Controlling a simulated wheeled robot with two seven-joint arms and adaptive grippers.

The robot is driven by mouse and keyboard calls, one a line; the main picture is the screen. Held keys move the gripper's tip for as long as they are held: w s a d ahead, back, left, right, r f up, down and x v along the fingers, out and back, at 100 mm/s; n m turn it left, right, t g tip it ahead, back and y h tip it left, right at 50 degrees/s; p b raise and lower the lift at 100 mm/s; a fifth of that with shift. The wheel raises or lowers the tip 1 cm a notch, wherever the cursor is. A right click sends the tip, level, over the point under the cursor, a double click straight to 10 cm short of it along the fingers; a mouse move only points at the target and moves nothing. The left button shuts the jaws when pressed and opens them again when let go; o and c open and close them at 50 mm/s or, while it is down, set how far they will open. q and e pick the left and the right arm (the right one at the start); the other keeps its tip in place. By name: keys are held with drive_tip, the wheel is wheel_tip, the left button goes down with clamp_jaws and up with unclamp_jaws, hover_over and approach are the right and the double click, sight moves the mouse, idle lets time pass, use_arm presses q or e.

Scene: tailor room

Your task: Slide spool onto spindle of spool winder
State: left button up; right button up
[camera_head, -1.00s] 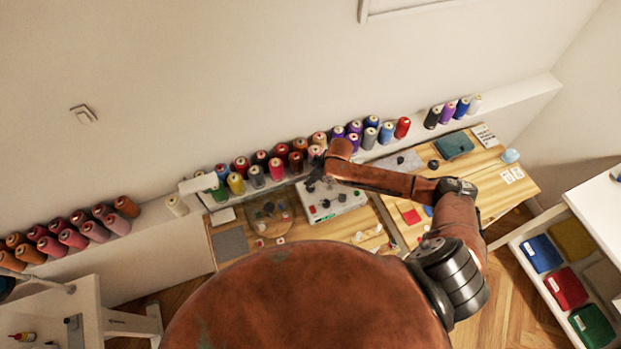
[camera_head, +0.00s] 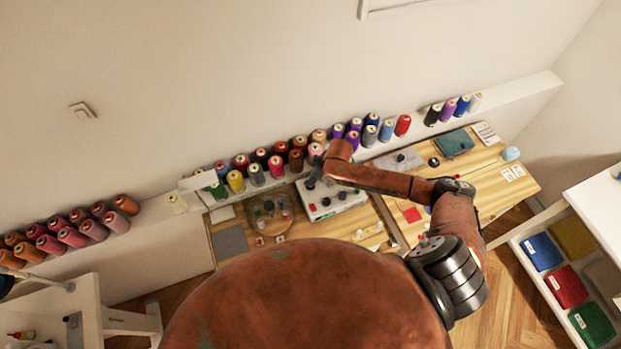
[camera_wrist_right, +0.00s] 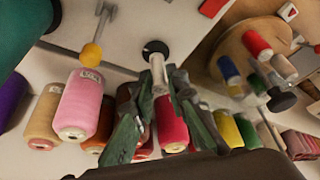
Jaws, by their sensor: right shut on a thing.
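The spool winder (camera_head: 350,205) is a pale box on the wooden table in the head view. Its pale top (camera_wrist_right: 210,25) fills the upper part of the right wrist view. My right gripper (camera_wrist_right: 165,85) is shut on a small pale spool (camera_wrist_right: 158,75), which sits between the fingertips. A black round part with a white centre (camera_wrist_right: 155,48) lies in line with the spool's far end. I cannot tell whether they touch or whether this is the spindle. My left gripper is not in view.
A lever with a yellow knob (camera_wrist_right: 91,54) stands beside the spool. A round wooden holder (camera_head: 270,213) with small spools is left of the winder. Large thread cones, including a pink one (camera_wrist_right: 80,105), line the ledge behind. A grey mat (camera_head: 230,241) lies at left.

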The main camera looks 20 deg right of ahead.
drive_tip(key=shift+f, duration=0.3)
drive_tip(key=o, duration=0.8)
drive_tip(key=shift+r, duration=0.1)
drive_tip(key=v, duration=1.2)
